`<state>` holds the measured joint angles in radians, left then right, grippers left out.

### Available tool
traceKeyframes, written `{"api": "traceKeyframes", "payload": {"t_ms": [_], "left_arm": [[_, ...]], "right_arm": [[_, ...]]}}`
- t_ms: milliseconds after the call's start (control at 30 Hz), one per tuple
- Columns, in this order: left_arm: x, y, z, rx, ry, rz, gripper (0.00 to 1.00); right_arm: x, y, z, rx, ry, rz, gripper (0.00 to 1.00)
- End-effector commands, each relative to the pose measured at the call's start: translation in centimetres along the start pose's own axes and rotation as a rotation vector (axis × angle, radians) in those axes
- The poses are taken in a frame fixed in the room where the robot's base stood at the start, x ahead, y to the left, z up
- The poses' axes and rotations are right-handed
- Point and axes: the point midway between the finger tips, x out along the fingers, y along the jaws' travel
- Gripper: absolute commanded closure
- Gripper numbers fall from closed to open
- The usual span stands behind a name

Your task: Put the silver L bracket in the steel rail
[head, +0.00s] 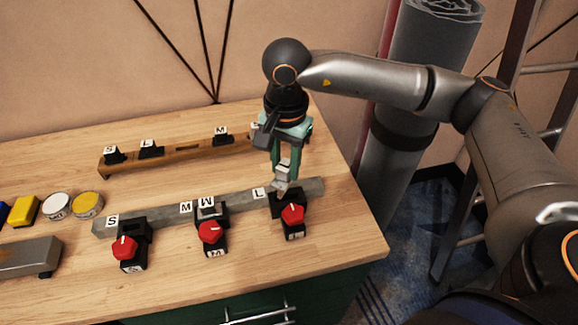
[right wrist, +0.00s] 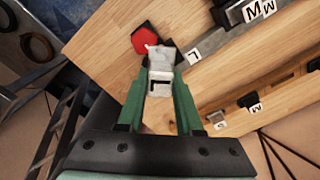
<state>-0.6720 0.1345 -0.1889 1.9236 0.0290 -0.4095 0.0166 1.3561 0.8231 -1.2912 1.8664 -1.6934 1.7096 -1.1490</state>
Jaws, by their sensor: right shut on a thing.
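The silver L bracket (head: 283,176) is between the green fingers of my right gripper (head: 283,168), which is shut on it. It also shows in the right wrist view (right wrist: 160,72), with a dark L-shaped mark. The steel rail (head: 165,212) lies across the table, with letter labels and several black holders with red knobs. The bracket's lower end is at the right holder (head: 288,198), beside the L label (head: 259,193). I cannot tell whether it touches or has entered it. My left gripper is out of view.
A wooden rail (head: 185,158) with black pieces labelled S, L and M stands behind. A piece marked W (head: 207,209) is at the middle holder. Yellow and white buttons (head: 57,206) and a grey block (head: 28,257) are at left. The table's right edge is close.

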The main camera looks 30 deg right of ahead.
Motion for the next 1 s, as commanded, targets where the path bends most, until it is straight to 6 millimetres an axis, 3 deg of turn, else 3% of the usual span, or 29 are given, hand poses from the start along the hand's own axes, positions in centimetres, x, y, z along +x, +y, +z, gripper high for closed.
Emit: {"api": "traceKeyframes", "payload": {"t_ms": [300,500,767,1000], "left_arm": [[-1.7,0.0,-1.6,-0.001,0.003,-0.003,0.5],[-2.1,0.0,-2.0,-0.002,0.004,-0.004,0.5],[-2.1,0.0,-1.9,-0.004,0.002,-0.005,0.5],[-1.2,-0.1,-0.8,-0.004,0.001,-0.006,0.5]], "right_arm": [[-0.2,-1.1,-1.9,0.528,-0.003,0.012,1.0],[0.1,-1.3,-2.7,0.755,0.0,0.021,1.0],[0.7,-1.4,-3.0,0.848,0.002,0.025,1.0],[2.8,-1.3,-3.0,0.847,0.003,0.027,1.0]]}}
